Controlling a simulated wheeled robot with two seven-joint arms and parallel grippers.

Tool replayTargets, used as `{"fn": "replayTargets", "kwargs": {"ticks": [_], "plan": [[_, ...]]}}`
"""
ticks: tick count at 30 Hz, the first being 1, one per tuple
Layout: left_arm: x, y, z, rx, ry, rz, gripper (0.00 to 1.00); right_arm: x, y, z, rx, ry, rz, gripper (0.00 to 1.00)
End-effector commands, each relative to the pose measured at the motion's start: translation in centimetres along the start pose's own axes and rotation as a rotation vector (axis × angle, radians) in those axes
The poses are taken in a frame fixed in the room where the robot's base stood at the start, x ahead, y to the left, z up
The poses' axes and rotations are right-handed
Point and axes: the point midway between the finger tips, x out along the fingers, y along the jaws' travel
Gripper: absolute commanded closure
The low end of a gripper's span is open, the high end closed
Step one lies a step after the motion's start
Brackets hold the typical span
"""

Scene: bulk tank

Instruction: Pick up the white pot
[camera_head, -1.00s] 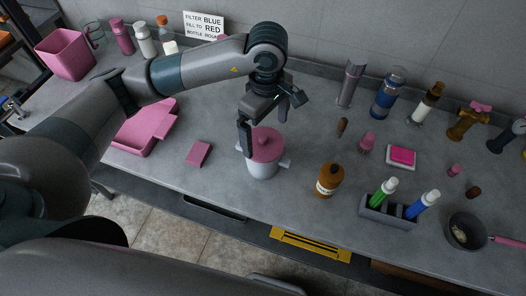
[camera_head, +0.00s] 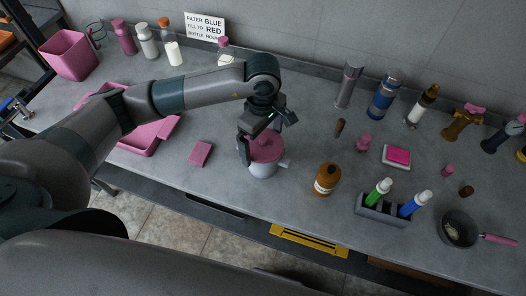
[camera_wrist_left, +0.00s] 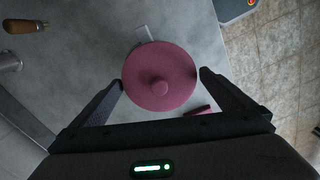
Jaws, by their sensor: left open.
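The white pot (camera_head: 263,170) with its pink lid (camera_head: 268,151) stands upright on the grey counter in the middle of the head view. My left gripper (camera_head: 258,155) is over it, with its fingers down around the lid. In the left wrist view the lid (camera_wrist_left: 160,80) hides most of the pot, and a white handle (camera_wrist_left: 146,33) sticks out beyond the rim. The fingers of my left gripper (camera_wrist_left: 161,79) are open, one on each side of the lid. I cannot tell whether they touch it. My right gripper is not in view.
A pink block (camera_head: 200,153) lies left of the pot. A brown bottle (camera_head: 327,179) stands to its right, then a grey holder (camera_head: 381,212) with green and blue bottles. Several bottles line the wall. The counter's front edge is close to the pot.

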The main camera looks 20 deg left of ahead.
Motion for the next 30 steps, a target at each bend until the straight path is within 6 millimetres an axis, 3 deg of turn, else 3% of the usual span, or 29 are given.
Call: {"fn": "replayTargets", "kwargs": {"ticks": [16,24,30], "plan": [[0.38,0.04,0.02,0.001,0.000,0.002,0.00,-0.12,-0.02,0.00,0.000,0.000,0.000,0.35],[0.31,0.08,0.03,0.001,0.000,0.003,0.62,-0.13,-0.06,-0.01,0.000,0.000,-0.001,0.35],[0.30,0.09,0.03,0.001,0.000,0.003,0.62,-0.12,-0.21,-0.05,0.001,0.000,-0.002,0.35]]}}
